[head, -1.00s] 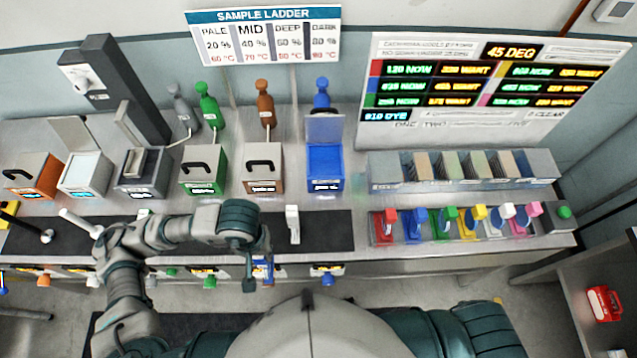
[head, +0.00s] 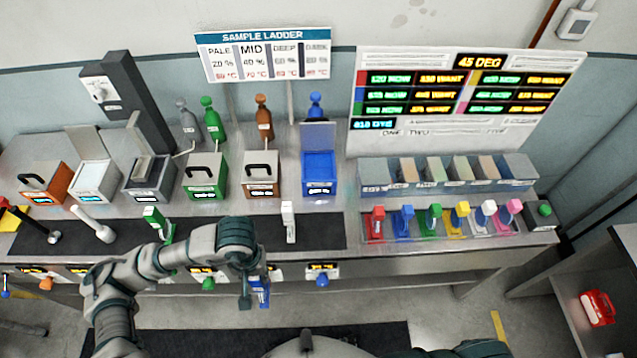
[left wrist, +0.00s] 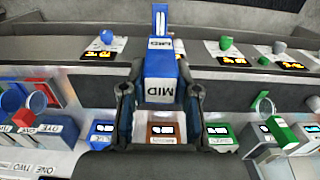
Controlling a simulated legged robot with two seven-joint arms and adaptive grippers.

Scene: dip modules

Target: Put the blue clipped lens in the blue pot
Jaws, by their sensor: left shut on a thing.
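The blue clipped lens (head: 263,291) hangs in my left gripper (head: 253,289), in front of the bench's front edge. In the left wrist view, the fingers (left wrist: 160,97) are shut on its blue block (left wrist: 160,66), which has a white MID label. The blue pot (head: 319,178) stands on the bench to the right of the brown pot, with its lid raised. It also shows in the left wrist view (left wrist: 101,134). The held lens is apart from the pot, nearer to me and to its left. My right gripper is not in view.
The brown pot (head: 261,177) and green pot (head: 205,178) stand left of the blue pot. A white upright piece (head: 289,221) and a green clip (head: 156,221) stand on the dark mat (head: 325,232). A rack of coloured pieces (head: 430,239) is at right.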

